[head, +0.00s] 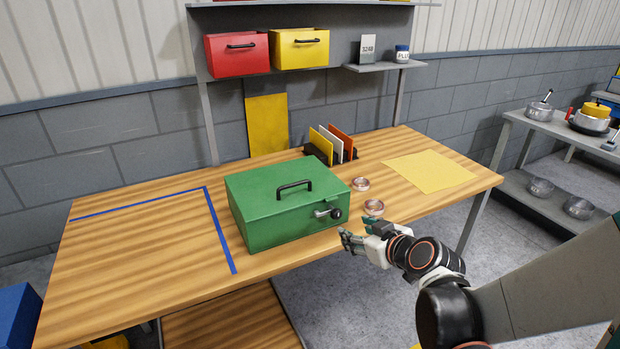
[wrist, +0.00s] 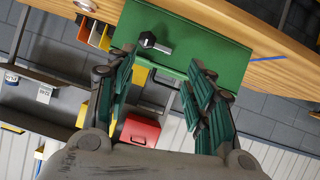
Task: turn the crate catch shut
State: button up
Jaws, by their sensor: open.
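A closed green crate (head: 270,205) with a black top handle (head: 294,185) stands on the wooden table. Its catch (head: 328,213), a short metal bar with a dark knob, is on the front face near the right end and lies roughly level. In the wrist view, which is turned over, the catch (wrist: 160,45) shows on the green crate front (wrist: 205,55), beyond and between my fingertips. My gripper (head: 350,241) is open and empty, in front of the crate's right end and apart from the catch. Its green-padded fingers also show in the wrist view (wrist: 161,62).
Two copper-coloured rings (head: 374,207) lie right of the crate, close to my gripper. A card rack (head: 320,154) stands behind it, and a yellow sheet (head: 429,172) lies at right. Blue tape (head: 221,230) marks a clear area at left. A shelf (head: 385,67) is above.

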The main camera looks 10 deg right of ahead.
aim_at(338, 216)
jog(key=shift+w+d+f+n+t+p, duration=0.15)
jog(key=shift+w+d+f+t+p, duration=0.15)
jog(key=shift+d, duration=0.15)
jog(key=shift+w+d+f+n+t+p, duration=0.2)
jog(key=shift+w+d+t, duration=0.1)
jog(key=shift+d, duration=0.1)
jog(key=b+x, duration=0.3)
jog(key=x, duration=1)
jog(key=shift+w+f, duration=0.1)
jog(key=shift+w, duration=0.15)
jog(key=c, duration=1.1)
